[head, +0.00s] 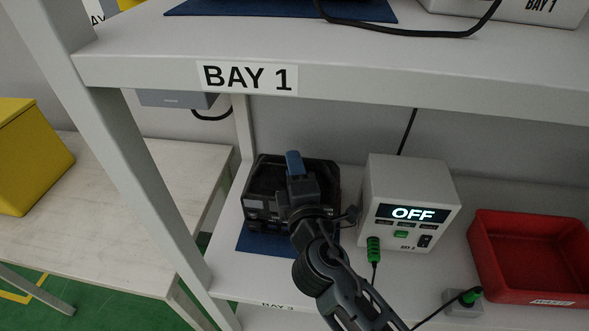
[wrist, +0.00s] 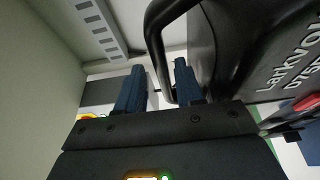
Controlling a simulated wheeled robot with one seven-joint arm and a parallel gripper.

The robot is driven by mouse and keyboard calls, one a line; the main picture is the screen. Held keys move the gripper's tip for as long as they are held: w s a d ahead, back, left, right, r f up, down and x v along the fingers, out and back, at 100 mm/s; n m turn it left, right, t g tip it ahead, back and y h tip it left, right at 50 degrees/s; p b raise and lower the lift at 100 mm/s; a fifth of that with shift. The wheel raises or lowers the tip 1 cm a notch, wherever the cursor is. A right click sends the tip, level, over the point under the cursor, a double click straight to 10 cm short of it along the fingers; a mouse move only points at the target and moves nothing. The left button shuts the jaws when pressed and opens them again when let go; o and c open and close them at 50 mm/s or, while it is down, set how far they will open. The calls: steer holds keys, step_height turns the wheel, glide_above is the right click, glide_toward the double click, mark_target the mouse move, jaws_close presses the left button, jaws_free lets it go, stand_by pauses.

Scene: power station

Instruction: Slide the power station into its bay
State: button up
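The power station (head: 257,207), a black box, sits on a blue mat (head: 262,242) on the lower shelf, left of the white box. My gripper (head: 295,163) is over its top and right part, hiding some of it. In the wrist view, the black side with white lettering (wrist: 287,68) fills the right, and its tubular handle (wrist: 155,42) runs down into the gap between my blue fingers (wrist: 158,85). The fingers stand apart. Space shows between the left finger and the handle; contact at the right finger cannot be told.
A white box (head: 407,190) reading OFF stands right of my gripper, with a green plug (head: 374,248) and cable in front. A red bin (head: 530,258) is farther right. The upper shelf edge labelled BAY 1 (head: 247,78) overhangs. A shelf post (head: 150,180) stands at left.

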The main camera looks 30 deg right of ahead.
steer(key=shift+o, duration=0.4)
steer(key=shift+s+f, duration=0.15)
steer(key=shift+f, duration=0.3)
steer(key=shift+s+a, duration=0.1)
steer(key=shift+s, duration=0.25)
steer(key=b+v, duration=0.2)
steer(key=v, duration=0.5)
steer(key=shift+r, duration=0.25)
steer(key=s+f+m+g+y, duration=0.1)
steer(key=s+f+m+y, duration=0.2)
steer(key=s, duration=0.6)
steer(key=s+f+m+g+y, duration=0.2)
steer(key=s+f, duration=0.2)
steer(key=s, duration=0.5)
steer(key=s+d+r+m, duration=0.1)
steer(key=s+r+m, duration=0.3)
steer(key=s, duration=0.3)
steer(key=s+d+r+m, duration=0.1)
steer(key=s+r+m, duration=0.4)
steer(key=s, duration=0.3)
steer(key=shift+m+t, duration=0.3)
